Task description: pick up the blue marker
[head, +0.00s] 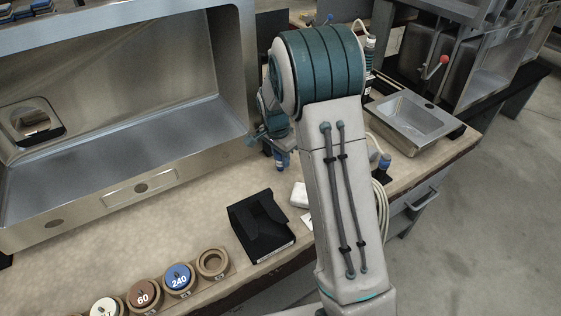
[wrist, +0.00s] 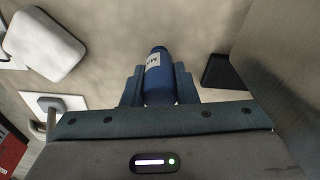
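The blue marker (wrist: 160,80), with a white label band, lies between the two fingers of my gripper (wrist: 160,90) in the wrist view. The fingers press close on both its sides, with no clear gap, and its far end sticks out past them. In the head view my gripper (head: 277,145) is above the counter, right of the big steel sink cabinet, partly hidden by my arm. A small blue part below it looks like the marker (head: 282,161). I cannot tell whether its end touches the counter.
A black holder (head: 260,226) and a row of round numbered discs (head: 178,277) sit along the counter's front. A white rounded block (wrist: 44,45) lies left of my gripper in the wrist view. A small sink (head: 411,119) is at the right. The steel cabinet wall (head: 226,70) is close by.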

